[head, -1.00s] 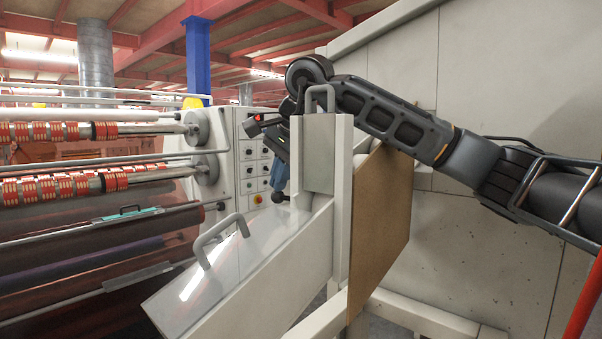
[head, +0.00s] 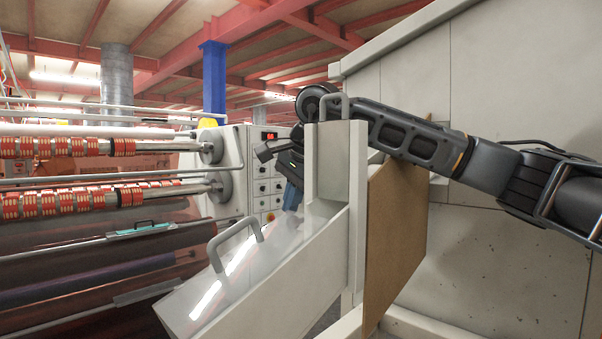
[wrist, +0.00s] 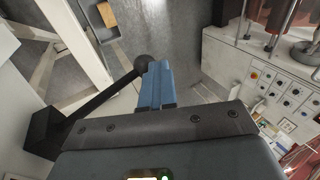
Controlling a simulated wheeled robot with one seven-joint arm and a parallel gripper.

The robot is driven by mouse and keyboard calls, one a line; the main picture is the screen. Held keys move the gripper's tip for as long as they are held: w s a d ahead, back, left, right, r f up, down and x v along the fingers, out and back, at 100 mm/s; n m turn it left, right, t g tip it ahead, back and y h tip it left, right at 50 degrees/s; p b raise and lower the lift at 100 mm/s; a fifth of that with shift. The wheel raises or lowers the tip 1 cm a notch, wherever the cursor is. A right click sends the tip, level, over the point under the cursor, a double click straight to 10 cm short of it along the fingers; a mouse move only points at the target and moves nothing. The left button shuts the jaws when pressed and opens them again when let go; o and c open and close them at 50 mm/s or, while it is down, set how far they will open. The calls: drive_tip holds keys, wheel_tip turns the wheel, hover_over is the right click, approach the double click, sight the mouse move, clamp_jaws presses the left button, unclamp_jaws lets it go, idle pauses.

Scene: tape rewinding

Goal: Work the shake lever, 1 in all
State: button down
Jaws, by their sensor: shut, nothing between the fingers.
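The shake lever (wrist: 100,102) shows in the wrist view as a black rod running from a dark block at left up to a round black ball knob (wrist: 143,62). My gripper (wrist: 157,66) has its blue fingers together with nothing between them. The fingertips are just right of the knob, and I cannot tell whether they touch it. In the head view my gripper (head: 293,206) points down behind the grey upright of the chute. The lever cannot be made out in the head view.
A sloped chute with a clear cover and grey handle (head: 214,246) stands in front of my gripper. A brown board (head: 397,225) and pale machine wall are at right. A control panel (head: 266,187) and tape rolls (head: 75,203) are at left.

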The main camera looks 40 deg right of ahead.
drive_tip(key=shift+f, duration=0.4)
wheel_tip(320, 180, up, 15)
drive_tip(key=a+p, duration=0.1)
drive_tip(key=p, duration=0.1)
drive_tip(key=shift+a+f, duration=0.15)
drive_tip(key=shift+a, duration=0.15)
idle(1.5)
